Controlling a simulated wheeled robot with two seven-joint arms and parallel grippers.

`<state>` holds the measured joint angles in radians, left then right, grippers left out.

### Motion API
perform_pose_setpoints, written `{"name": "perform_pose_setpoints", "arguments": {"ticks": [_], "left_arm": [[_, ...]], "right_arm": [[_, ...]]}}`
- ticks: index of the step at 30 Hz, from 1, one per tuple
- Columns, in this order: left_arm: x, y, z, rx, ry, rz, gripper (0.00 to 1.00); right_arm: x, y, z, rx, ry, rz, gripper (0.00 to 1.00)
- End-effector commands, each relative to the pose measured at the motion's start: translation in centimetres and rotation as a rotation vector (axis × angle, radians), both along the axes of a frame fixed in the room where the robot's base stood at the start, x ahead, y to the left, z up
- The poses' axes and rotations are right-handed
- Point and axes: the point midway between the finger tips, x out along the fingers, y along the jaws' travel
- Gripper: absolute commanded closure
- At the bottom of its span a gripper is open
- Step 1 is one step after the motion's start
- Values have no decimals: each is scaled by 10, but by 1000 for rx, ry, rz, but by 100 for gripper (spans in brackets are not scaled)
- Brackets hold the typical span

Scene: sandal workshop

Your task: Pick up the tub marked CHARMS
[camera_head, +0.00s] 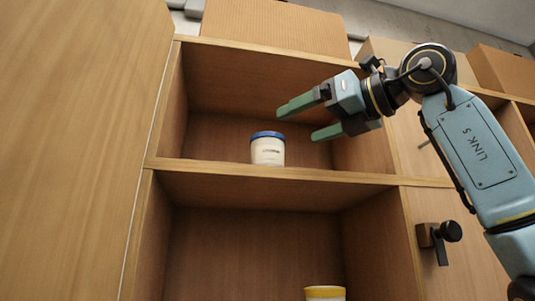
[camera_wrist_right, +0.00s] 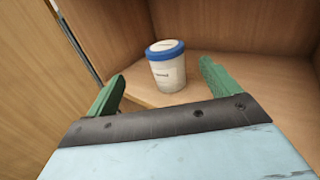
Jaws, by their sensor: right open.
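A white tub with a blue lid (camera_head: 267,149) stands upright on the upper shelf of the wooden cabinet; the print on its label is too small to read. It also shows in the right wrist view (camera_wrist_right: 167,68), ahead of and between the fingers. My right gripper (camera_head: 304,119) is open and empty, its green fingers pointing left, above and to the right of the tub in the head view, not touching it. A second tub with a yellow lid (camera_head: 325,293) is partly visible in the lower compartment, cut off by the bottom edge. My left gripper is not in view.
The upper shelf board (camera_head: 215,168) has bare room on both sides of the blue-lidded tub. Compartment walls stand left and right. A black handle (camera_head: 440,236) sticks out on the right. Cardboard boxes (camera_head: 275,25) sit on top of the cabinet.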

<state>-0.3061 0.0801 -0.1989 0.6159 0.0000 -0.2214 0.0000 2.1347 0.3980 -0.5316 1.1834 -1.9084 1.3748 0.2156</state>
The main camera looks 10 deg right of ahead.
Motion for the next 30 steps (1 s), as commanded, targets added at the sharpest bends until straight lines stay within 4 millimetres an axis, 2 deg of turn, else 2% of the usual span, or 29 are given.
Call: {"name": "perform_pose_setpoints", "arguments": {"ticks": [3, 5, 8, 15, 21, 30], "left_arm": [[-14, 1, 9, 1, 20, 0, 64], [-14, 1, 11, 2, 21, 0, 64], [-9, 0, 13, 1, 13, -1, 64], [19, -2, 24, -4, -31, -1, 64], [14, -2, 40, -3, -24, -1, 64], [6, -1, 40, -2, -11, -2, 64]], "right_arm": [[19, 14, 2, -1, 4, 2, 12], [25, 19, 1, 0, 5, 1, 12], [31, 23, 0, 1, 3, 1, 12], [46, 32, 1, -1, 6, 1, 12], [71, 48, 2, 1, 6, 2, 12], [77, 52, 0, 1, 2, 0, 14]]}}
